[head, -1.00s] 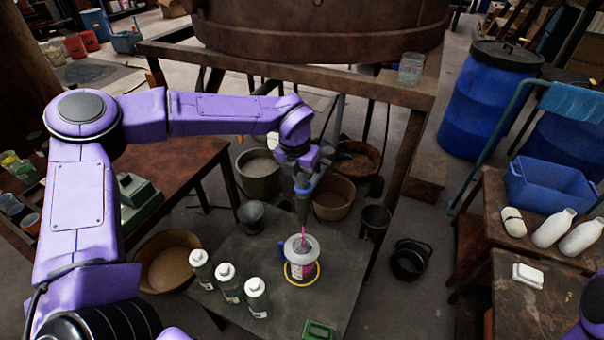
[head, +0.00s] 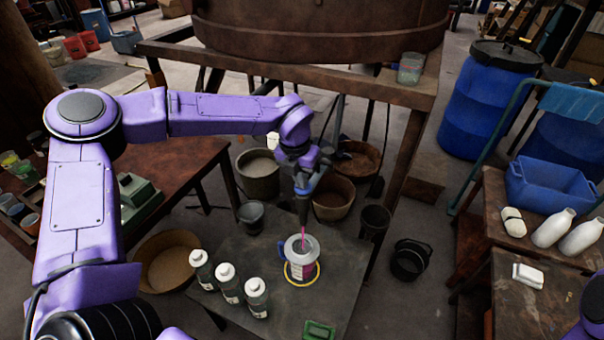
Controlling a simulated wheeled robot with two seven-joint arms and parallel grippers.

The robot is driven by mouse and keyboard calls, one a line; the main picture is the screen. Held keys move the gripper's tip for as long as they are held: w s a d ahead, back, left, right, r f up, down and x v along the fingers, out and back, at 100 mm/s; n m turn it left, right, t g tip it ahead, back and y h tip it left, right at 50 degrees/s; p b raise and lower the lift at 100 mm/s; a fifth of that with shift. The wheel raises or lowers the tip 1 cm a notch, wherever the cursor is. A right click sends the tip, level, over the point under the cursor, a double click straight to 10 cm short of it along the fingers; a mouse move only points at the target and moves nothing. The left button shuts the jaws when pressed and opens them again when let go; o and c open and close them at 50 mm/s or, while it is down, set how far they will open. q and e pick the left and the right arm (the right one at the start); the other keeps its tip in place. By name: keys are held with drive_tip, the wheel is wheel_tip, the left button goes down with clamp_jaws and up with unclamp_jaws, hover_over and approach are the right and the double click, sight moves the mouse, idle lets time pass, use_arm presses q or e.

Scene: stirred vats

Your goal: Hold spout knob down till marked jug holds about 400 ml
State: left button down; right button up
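A jug (head: 300,256) with a pale rim and a blue handle stands on the grey table (head: 235,258), inside a yellow ring (head: 289,278). A thin pink stream falls into its mouth, and pink shows in its lower part. Its marks are too small to read. My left gripper (head: 304,188) points down above the jug, over the dark spout (head: 303,212). The knob is hidden by the gripper, and I cannot tell whether the fingers are open or shut. My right gripper is out of view.
Several white-capped bottles (head: 228,283) stand left of the jug, and a green object (head: 319,331) lies at the table's front edge. The big brown vat (head: 320,30) rises behind on its wooden frame. Buckets and tubs (head: 409,259) stand on the floor around the table.

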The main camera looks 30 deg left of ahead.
sight(297, 190)
use_arm(q)
drive_tip(key=shift+s+a+f, duration=0.1)
drive_tip(key=shift+s+f, duration=0.3)
drive_tip(key=shift+f, duration=0.35)
drive_tip(key=r+p, duration=0.4)
drive_tip(key=r, duration=0.1)
drive_tip(key=shift+w+r, duration=0.15)
drive_tip(key=shift+w, duration=0.1)
wheel_tip(297, 190, up, 10)
drive_tip(key=s+b, duration=0.1)
drive_tip(key=b, duration=0.1)
drive_tip(key=shift+s+a, duration=0.15)
drive_tip(key=shift+a, duration=0.1)
